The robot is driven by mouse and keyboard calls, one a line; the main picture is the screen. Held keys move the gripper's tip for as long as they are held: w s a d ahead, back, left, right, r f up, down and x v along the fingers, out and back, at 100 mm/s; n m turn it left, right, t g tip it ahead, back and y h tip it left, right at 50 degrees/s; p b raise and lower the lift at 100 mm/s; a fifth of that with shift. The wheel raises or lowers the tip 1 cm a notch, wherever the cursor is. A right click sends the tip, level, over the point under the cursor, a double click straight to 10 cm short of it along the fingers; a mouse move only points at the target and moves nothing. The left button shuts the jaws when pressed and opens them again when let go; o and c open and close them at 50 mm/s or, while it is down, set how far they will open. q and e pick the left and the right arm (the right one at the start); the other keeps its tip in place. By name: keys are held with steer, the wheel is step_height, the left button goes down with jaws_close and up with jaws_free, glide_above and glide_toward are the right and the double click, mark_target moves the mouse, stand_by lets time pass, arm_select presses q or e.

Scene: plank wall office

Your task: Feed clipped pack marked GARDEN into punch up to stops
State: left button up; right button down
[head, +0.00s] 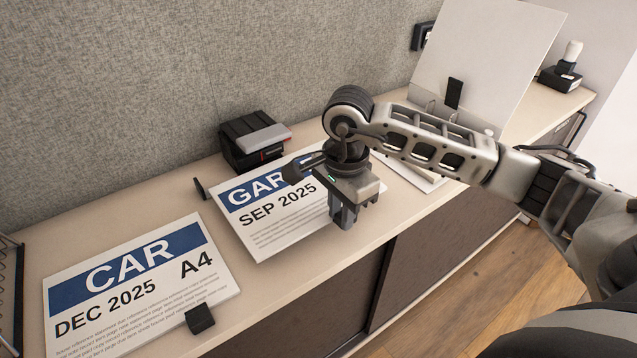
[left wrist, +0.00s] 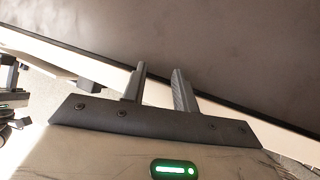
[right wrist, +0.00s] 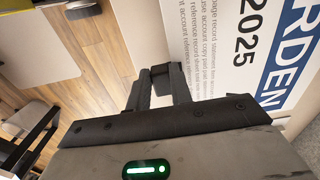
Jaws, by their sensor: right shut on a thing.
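The pack marked GARDEN (head: 265,222), white with a blue band and SEP 2025, lies on the cabinet top; my right arm covers part of its title. Its face with "RDEN" and "2025" fills the right of the right wrist view (right wrist: 270,60). My right gripper (head: 343,222) is shut on the black clip (right wrist: 160,77) at the pack's edge. The punch (head: 245,150), black with a grey lever, stands behind the pack, against the wall side. Whether the pack's far edge is in its slot cannot be told. My left gripper (left wrist: 160,78) is open and empty, facing the dark cabinet front.
A pack marked CAR (head: 140,285) with a black clip (head: 200,318) lies at the left. A small black upright piece (head: 200,188) stands beside the GARDEN pack. A white board (head: 485,50) with a black clip stands at the right. A wire rack (head: 10,290) is at the left edge.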

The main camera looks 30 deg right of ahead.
mark_target(321, 205)
steer(key=shift+w, duration=0.1)
steer(key=shift+s+r, duration=0.1)
steer(key=shift+s, duration=0.15)
steer(key=shift+a+f+b, duration=0.1)
steer(key=shift+f+b, duration=0.1)
steer(key=shift+b, duration=0.2)
steer(key=shift+w+f+b, duration=0.35)
steer(key=shift+f+b, duration=0.2)
steer(key=shift+b, duration=0.05)
steer(key=shift+w+f+b, duration=0.55)
steer(key=shift+f+b, duration=0.25)
steer(key=shift+b, duration=0.2)
steer(key=shift+w+a+r, duration=0.1)
steer(key=shift+w+r, duration=0.05)
steer(key=shift+w, duration=0.25)
steer(key=shift+w+a+b, duration=0.15)
steer(key=shift+w+b, duration=0.2)
steer(key=shift+w, duration=0.85)
arm_select(q)
steer(key=shift+s+d+f+t, duration=0.1)
steer(key=shift+s+f+t, duration=0.1)
steer(key=shift+f, duration=0.3)
steer(key=shift+s+d+f+t, duration=0.1)
steer(key=shift+s+f, duration=0.05)
steer(key=shift+f, duration=0.3)
arm_select(e)
steer(key=shift+w, duration=0.4)
